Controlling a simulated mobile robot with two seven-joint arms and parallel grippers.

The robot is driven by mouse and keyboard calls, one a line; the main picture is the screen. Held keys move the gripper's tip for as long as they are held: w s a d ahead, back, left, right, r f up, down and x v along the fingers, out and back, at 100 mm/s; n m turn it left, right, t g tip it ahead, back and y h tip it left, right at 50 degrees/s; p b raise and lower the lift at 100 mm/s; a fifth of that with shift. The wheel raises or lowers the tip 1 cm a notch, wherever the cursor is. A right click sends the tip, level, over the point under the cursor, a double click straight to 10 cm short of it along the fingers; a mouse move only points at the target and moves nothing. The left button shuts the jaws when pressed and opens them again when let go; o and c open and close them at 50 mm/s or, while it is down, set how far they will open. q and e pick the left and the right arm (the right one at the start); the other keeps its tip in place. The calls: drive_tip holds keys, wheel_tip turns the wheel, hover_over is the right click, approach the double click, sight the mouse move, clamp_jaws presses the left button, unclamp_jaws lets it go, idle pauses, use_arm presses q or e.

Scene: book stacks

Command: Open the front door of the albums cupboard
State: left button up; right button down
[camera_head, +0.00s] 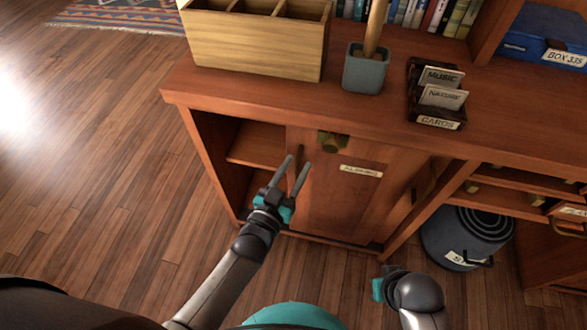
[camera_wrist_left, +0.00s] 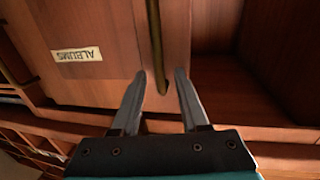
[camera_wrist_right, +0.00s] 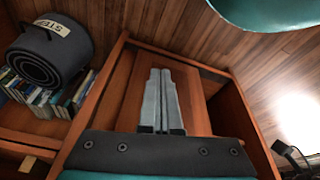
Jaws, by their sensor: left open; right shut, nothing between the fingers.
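The albums cupboard door (camera_head: 340,205) is a reddish-brown wooden panel with an "ALBUMS" label (camera_head: 361,170). The label also shows upside down in the left wrist view (camera_wrist_left: 77,55). A slim vertical brass handle (camera_wrist_left: 154,42) runs along the door's edge beside an open, shelved compartment (camera_head: 256,146). My left gripper (camera_head: 296,168) is open in front of this handle. In the left wrist view the handle's end appears between the fingertips; I cannot tell how deep it sits. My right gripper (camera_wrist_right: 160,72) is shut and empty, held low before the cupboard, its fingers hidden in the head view.
A wooden divided box (camera_head: 255,45), a grey pot (camera_head: 366,70) and a card holder (camera_head: 436,95) stand on the cupboard top. A brass fitting (camera_head: 332,142) sits above the door.

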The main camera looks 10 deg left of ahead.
use_arm(q)
drive_tip(key=shift+s, duration=0.1)
drive_tip(key=shift+s+a, duration=0.1)
drive_tip(key=shift+s, duration=0.15)
drive_tip(key=p+v, duration=0.4)
drive_tip(key=v, duration=1)
drive_tip(key=shift+s, duration=0.25)
use_arm(e)
drive_tip(key=s+d+f, duration=0.2)
drive_tip(key=s+f, duration=0.2)
drive_tip(key=f, duration=0.3)
drive_tip(key=shift+f+g, duration=0.25)
drive_tip(key=shift+g, duration=0.15)
